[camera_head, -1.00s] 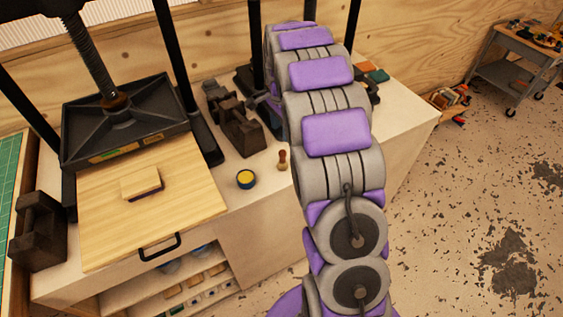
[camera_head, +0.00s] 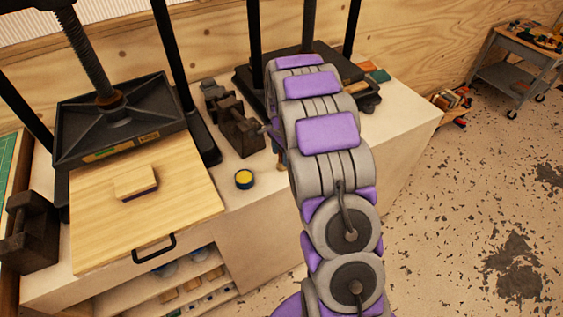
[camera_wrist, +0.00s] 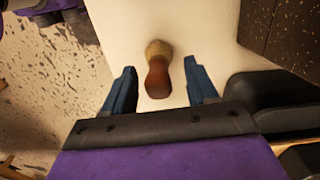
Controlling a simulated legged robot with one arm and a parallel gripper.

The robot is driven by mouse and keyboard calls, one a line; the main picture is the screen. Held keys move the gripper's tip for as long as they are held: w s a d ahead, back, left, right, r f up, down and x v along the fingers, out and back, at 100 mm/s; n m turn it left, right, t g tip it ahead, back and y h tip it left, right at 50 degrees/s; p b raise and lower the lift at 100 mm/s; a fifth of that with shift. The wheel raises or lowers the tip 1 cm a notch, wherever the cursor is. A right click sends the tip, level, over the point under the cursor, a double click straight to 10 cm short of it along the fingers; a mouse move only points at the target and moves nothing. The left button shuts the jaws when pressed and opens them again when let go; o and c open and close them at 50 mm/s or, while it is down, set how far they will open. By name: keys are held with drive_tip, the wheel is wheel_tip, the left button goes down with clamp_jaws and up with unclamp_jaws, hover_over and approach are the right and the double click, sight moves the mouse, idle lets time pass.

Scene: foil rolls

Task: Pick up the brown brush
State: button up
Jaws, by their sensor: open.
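The brown brush (camera_wrist: 158,80) stands on the pale worktop, with a reddish-brown handle and a tan part beyond it. In the wrist view it lies between the two blue fingers of my gripper (camera_wrist: 160,68), which are spread with a gap on each side of it. I cannot tell how far above the worktop the fingers are. In the head view only a sliver of the brush (camera_head: 281,157) shows beside my arm, and my gripper is mostly hidden there.
A black press with a wooden board (camera_head: 185,205) stands at left. Posts of a second press rise behind my arm. The worktop's front edge is close.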

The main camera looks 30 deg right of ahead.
drive_tip(key=shift+c, duration=0.4)
drive_tip(key=c, duration=1)
drive_tip(key=shift+r, duration=0.15)
drive_tip(key=shift+r, duration=0.45)
wheel_tip(320, 180, up, 3)
drive_tip(key=shift+f+p, duration=0.1)
drive_tip(key=shift+p, duration=0.6)
drive_tip(key=s+a, duration=0.1)
drive_tip(key=s, duration=0.4)
drive_tip(key=s+a+p, duration=0.1)
drive_tip(key=s, duration=0.4)
drive_tip(key=s+a+r+p, duration=0.1)
drive_tip(key=s, duration=0.4)
drive_tip(key=shift+s+a+r, duration=0.1)
drive_tip(key=shift+s+a, duration=0.2)
drive_tip(key=shift+a, duration=0.1)
